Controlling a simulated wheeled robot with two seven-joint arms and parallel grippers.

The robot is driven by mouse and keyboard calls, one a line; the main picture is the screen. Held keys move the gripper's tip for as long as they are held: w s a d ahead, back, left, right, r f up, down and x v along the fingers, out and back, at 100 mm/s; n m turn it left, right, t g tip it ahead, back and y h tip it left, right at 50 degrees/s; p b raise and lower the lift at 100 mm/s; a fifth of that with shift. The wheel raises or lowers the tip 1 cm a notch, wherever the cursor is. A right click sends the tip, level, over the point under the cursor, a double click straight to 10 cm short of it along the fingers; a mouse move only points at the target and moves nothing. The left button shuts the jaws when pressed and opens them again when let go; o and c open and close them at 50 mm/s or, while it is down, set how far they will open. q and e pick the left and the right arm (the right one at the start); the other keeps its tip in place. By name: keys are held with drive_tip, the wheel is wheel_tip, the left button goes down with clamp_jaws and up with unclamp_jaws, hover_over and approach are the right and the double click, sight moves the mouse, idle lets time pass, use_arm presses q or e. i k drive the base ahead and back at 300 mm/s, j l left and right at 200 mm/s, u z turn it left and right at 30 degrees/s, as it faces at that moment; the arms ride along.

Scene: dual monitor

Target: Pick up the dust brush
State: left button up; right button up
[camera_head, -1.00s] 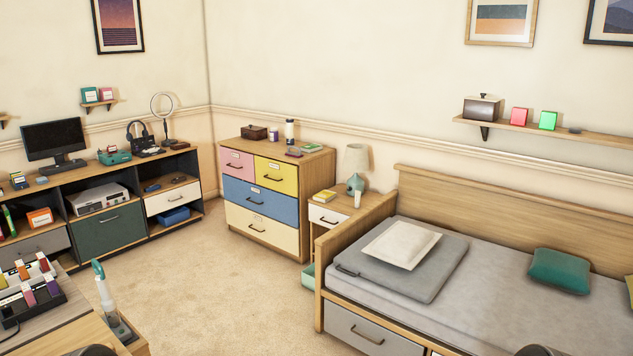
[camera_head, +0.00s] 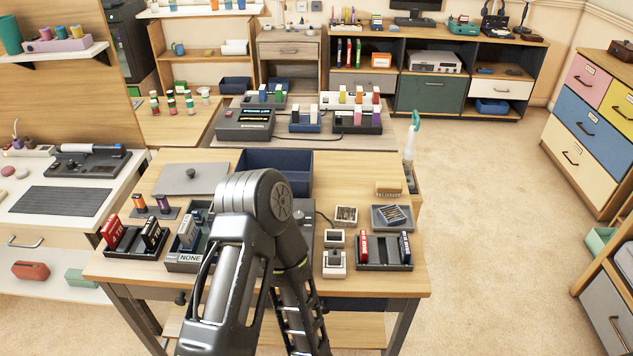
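A small tan brush (camera_head: 388,189), which looks like the dust brush, lies near the back right corner of the wooden table (camera_head: 345,170). It is small in view, and its bristles are hard to make out. One of my arms, with a dark grey joint, rises in front of the table's middle and hides part of the tabletop. I cannot make out the fingers of either gripper. Nothing of mine touches the brush.
Beside the brush are a grey tray (camera_head: 397,217), a small box (camera_head: 346,216) and a black rack (camera_head: 384,256) with cards. A navy bin (camera_head: 297,160) stands at the back. A white-and-teal bottle (camera_head: 410,140) stands past the right edge. Carpet (camera_head: 490,220) is clear to the right.

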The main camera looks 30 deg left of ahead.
sight(382, 189)
drive_tip(key=u, duration=0.45)
drive_tip(key=i+l, duration=0.2)
drive_tip(key=l, duration=0.2)
drive_tip(key=i+l, duration=0.2)
drive_tip(key=l, duration=0.15)
drive_tip(key=i+l+u, duration=0.1)
drive_tip(key=l, duration=0.3)
drive_tip(key=i+l, duration=0.25)
drive_tip(key=l, duration=0.15)
drive_tip(key=i+l, duration=0.2)
drive_tip(key=l, duration=0.15)
drive_tip(key=i+l, duration=0.2)
drive_tip(key=l, duration=0.2)
drive_tip(key=i+l+u, duration=0.1)
drive_tip(key=l, duration=0.3)
drive_tip(key=i, duration=0.05)
